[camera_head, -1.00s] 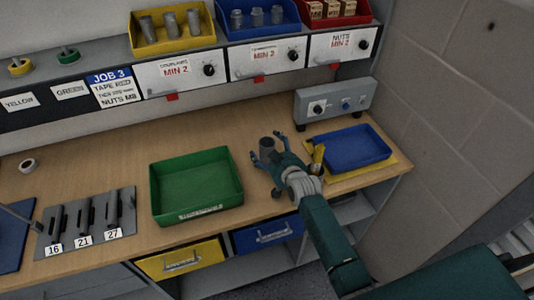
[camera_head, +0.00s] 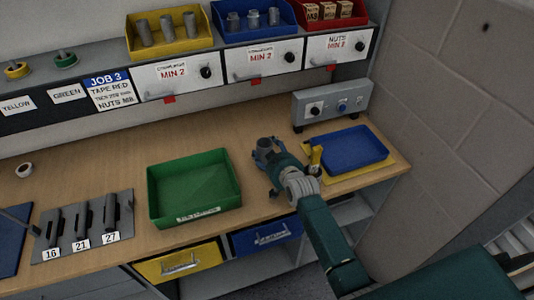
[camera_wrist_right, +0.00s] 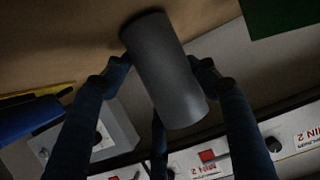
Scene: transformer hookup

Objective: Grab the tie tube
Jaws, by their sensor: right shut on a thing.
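The tie tube (camera_head: 265,143) is a grey cylinder standing on the wooden bench, between the green tray and the grey switch box. My right gripper (camera_head: 267,157) is around it, with blue fingers closed on its sides. In the right wrist view the tube (camera_wrist_right: 165,70) fills the middle, with the gripper's fingers (camera_wrist_right: 160,75) touching it on both sides. One end of the tube is at the wooden surface. I cannot tell whether it is lifted at all. My left gripper is not in view.
A green tray (camera_head: 151,190) lies to the left of the gripper. A blue tray (camera_head: 345,150) on a yellow mat and a yellow object (camera_head: 316,158) are to its right. The switch box (camera_head: 332,102) stands behind. A rack (camera_head: 85,245) marked 16, 21, 27 is at left.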

